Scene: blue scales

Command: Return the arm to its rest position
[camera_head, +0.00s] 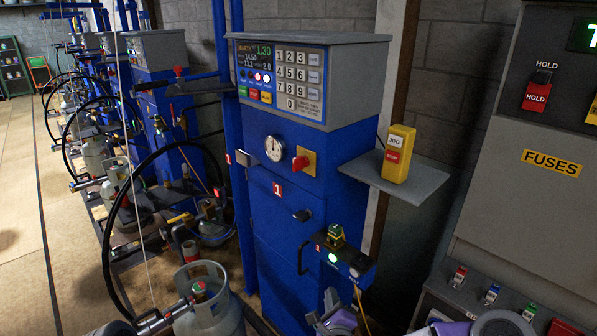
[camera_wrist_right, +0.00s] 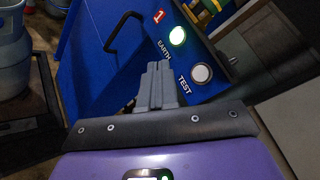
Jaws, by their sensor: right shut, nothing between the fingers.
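My right gripper (camera_head: 332,298) is low in the head view, just below the small earth-test box (camera_head: 322,243) on the front of the blue scale cabinet (camera_head: 262,215). In the right wrist view its grey fingers (camera_wrist_right: 160,68) are together and empty. They point at the blue box face marked EARTH TEST, with a lit green button (camera_wrist_right: 177,36) and a white button (camera_wrist_right: 201,73) to the right of the fingertips. A gap between fingers and box cannot be judged exactly. My left gripper is in neither view.
A grey shelf (camera_head: 428,184) holding a yellow JOG box (camera_head: 398,153) juts out right of the cabinet. A grey FUSES panel (camera_head: 540,205) stands at the far right. A gas cylinder (camera_head: 208,312) stands at lower left, with a black hose (camera_head: 108,240) beyond it.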

